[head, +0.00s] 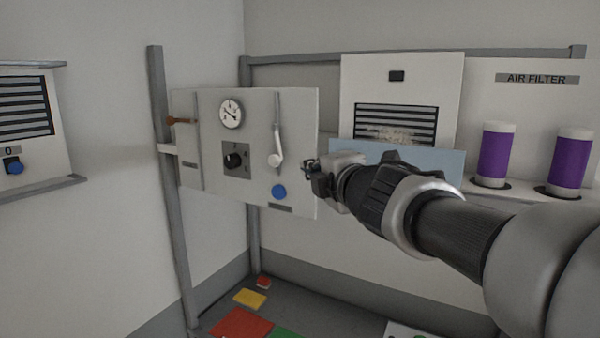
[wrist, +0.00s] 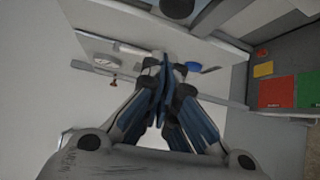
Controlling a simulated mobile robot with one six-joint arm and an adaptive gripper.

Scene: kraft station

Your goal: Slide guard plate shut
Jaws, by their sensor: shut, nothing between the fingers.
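A pale blue flat plate (head: 440,163), which looks like the guard plate, sits across the lower part of the white vent panel (head: 360,80). It lies just below the dark slatted grille (head: 396,120), whose lower edge looks dusty. My arm hides part of the plate. My gripper (head: 310,172) is shut and empty, in front of the right edge of the grey control panel in the head view. In the wrist view its closed blue-and-black fingers (wrist: 165,88) meet in the middle. I cannot tell whether the fingers touch anything.
The control panel (head: 215,180) carries a gauge (head: 231,113), a black knob (head: 233,160), a white lever (head: 276,155) and a blue button (head: 279,191). Two purple filters (head: 495,155) (head: 570,160) stand at the right. Coloured mats (head: 242,325) lie on the floor.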

